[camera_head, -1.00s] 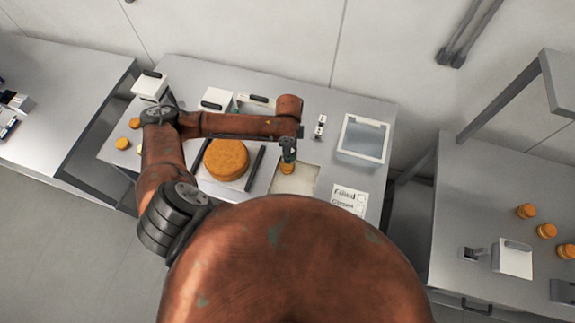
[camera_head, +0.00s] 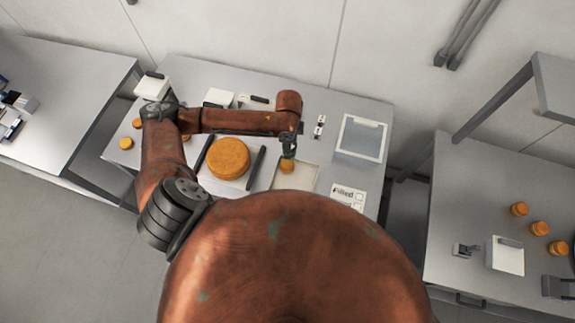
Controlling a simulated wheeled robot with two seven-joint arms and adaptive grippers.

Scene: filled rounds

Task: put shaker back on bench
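My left gripper (camera_head: 289,151) points down over a pale, shallow tray (camera_head: 307,177) at the front middle of the bench (camera_head: 223,80). A small orange round (camera_head: 286,167) is directly below the fingertips, touching them or very close. The fingers are too small and dark to show whether they are shut on it. I cannot pick out a shaker for certain. A small white item with dark spots (camera_head: 319,126) stands on the bench right of my gripper. My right gripper is not in view; a large brown part of my own body hides the bench front.
A large orange disc (camera_head: 228,158) lies between two dark bars. A clear-topped box (camera_head: 362,137) stands at the right, above a "Filled" label card (camera_head: 347,196). White dark-handled boxes (camera_head: 152,87) stand at the back left. The right bench (camera_head: 470,200) holds orange rounds (camera_head: 539,228).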

